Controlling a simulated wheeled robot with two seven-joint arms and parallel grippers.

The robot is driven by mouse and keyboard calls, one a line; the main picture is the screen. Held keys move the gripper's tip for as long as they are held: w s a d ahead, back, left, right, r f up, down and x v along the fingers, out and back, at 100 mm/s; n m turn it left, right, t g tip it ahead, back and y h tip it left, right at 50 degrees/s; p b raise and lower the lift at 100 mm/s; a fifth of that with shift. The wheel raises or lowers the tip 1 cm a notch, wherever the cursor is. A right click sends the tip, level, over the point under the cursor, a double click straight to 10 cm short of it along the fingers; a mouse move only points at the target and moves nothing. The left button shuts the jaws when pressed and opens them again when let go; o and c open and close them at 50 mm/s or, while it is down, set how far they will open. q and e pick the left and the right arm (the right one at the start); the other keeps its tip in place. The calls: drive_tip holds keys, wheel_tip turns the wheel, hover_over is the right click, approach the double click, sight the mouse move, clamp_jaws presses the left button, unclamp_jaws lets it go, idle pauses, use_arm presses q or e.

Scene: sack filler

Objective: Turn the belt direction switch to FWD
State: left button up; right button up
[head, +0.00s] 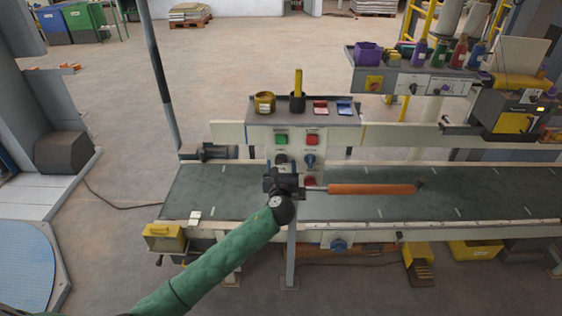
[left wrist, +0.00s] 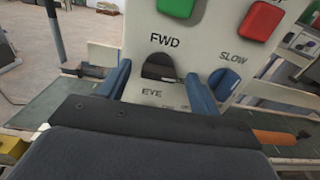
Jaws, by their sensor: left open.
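The belt direction switch (left wrist: 158,66) is a dark round knob on the pale control panel (head: 262,137), just under the label FWD in the left wrist view. It is partly hidden, and I cannot tell which way it points. In the head view the switch (head: 281,159) shows under the green button. My left gripper (head: 283,174) is open in front of the panel's lower part. In the left wrist view its blue fingers (left wrist: 157,74) stand on either side of the knob, with no clear contact. My right gripper is not in view.
A green button (head: 281,139) and a red button (head: 312,139) sit above the switch. A blue knob (head: 309,160) marked SLOW is close on the right. An orange-handled rod (head: 372,189) extends over the belt (head: 470,200). A shelf (head: 335,119) with small containers tops the panel.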

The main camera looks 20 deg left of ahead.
use_arm(q)
drive_tip(key=shift+w+a+f, duration=0.1)
drive_tip(key=shift+w+a, duration=0.1)
drive_tip(key=shift+w, duration=0.5)
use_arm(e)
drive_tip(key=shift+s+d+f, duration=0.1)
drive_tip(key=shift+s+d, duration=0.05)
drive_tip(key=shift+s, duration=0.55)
use_arm(q)
drive_tip(key=c, duration=1)
